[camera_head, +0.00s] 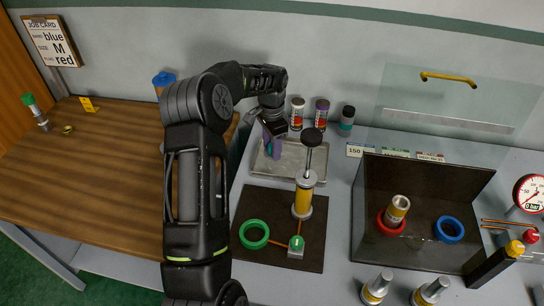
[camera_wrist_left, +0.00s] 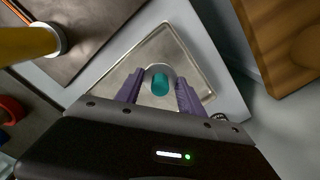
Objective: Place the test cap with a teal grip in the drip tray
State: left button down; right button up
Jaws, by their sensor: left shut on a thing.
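My left gripper (camera_head: 274,143) is over the left part of the metal drip tray (camera_head: 308,163). It points down and is shut on the test cap, whose teal grip (camera_wrist_left: 160,86) shows between the purple fingers in the left wrist view. A rounded grey part of the cap shows just beyond the grip. The drip tray (camera_wrist_left: 183,62) lies behind the cap in that view. I cannot tell whether the cap touches the tray floor. In the head view the gripper mostly hides the cap. My right gripper is not in view.
A yellow hand pump (camera_head: 303,195) stands on a dark mat, in front of the tray. Several bottles (camera_head: 322,112) stand behind the tray. A dark open box (camera_head: 415,262) with red and blue rings is to the right. The wooden top (camera_head: 90,170) at left is mostly clear.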

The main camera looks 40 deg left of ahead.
pick_arm(q)
jog(key=shift+f+b, duration=0.7)
jog(key=shift+f, duration=1.2)
jog(key=shift+f, duration=0.1)
jog(key=shift+f, duration=0.15)
jog(key=c, duration=0.7)
grip_release()
jog(key=shift+r, duration=0.6)
notch_tip(320, 180, up, 6)
jog(key=p, duration=0.3)
jog(key=shift+r, duration=2.7)
